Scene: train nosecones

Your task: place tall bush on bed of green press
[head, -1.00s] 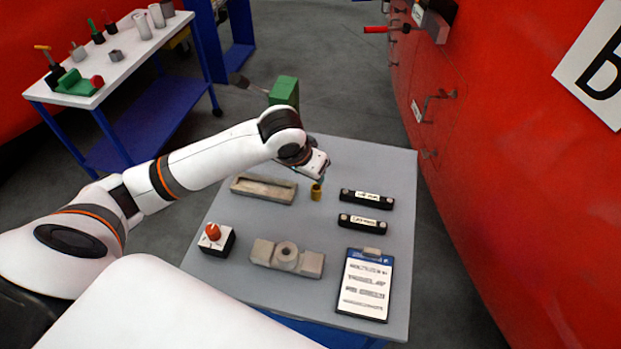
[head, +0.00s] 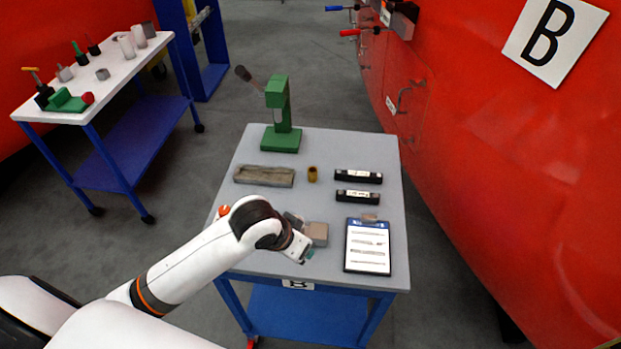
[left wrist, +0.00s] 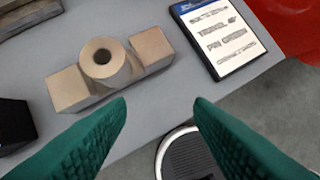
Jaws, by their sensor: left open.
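A small brass-coloured bush (head: 312,174) stands upright on the grey table, right of a shallow tray; I cannot tell if it is the tall one. The green press (head: 278,100) stands at the table's far edge, its lever up to the left. Its green bed (head: 281,140) looks empty. My left gripper (head: 305,257) is over the table's near edge, in front of the grey block (head: 317,233), which my arm partly hides. In the left wrist view the open green fingers (left wrist: 160,103) hold nothing, and the block shows a round holed boss. My right gripper is out of view.
The shallow tray (head: 264,177) lies left of the bush. Two black labelled bars (head: 358,177) and a clipboard (head: 368,249) lie to the right. A red-knobbed box (head: 222,211) is partly behind my arm. A red train wall (head: 480,150) borders the right.

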